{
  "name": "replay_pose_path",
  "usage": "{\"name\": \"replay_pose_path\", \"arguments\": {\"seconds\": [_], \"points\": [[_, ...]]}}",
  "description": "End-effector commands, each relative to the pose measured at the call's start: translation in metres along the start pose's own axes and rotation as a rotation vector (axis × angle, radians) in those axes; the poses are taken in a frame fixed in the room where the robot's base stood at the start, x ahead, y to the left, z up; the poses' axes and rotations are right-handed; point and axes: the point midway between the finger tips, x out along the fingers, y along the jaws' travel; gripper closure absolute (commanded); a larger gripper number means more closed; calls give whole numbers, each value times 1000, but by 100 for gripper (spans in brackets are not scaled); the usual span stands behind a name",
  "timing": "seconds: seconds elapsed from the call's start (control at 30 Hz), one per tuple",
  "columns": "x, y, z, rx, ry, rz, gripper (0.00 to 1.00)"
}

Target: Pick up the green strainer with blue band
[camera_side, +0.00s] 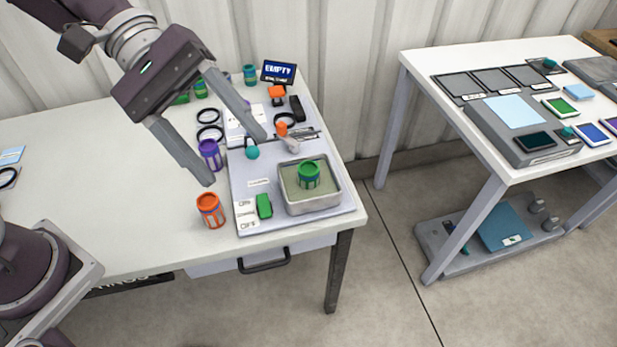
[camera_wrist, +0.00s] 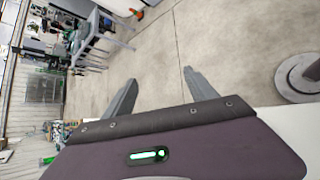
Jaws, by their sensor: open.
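The green strainer with a blue band (camera_side: 309,175) stands upright in a grey square tote (camera_side: 313,208) near the table's front right corner. My gripper (camera_side: 238,160) is open and empty, above the table to the left of the tote and apart from the strainer. In the wrist view my gripper's two fingers (camera_wrist: 158,88) are spread with nothing between them. That view looks out over the floor, and the strainer and tote do not show in it.
A purple canister (camera_side: 210,154) and an orange canister (camera_side: 211,211) stand left of the grey board (camera_side: 240,185). A green block (camera_side: 264,206) lies beside the tote. A teal ball (camera_side: 252,152) and an orange-topped valve (camera_side: 282,130) stand behind. The white table's left is mostly clear.

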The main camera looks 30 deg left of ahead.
Motion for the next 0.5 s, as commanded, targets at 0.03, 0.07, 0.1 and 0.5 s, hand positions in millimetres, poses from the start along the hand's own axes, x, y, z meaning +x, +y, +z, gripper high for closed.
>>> {"name": "replay_pose_path", "arguments": {"seconds": [0.03, 0.07, 0.1, 0.5], "points": [[13, 14, -28, -159, -70, 93, 34], [19, 22, -48, -256, -99, 158, 34], [27, 29, -78, -382, -127, 244, 34], [79, -36, -270, -1067, -16, 655, 34]]}}
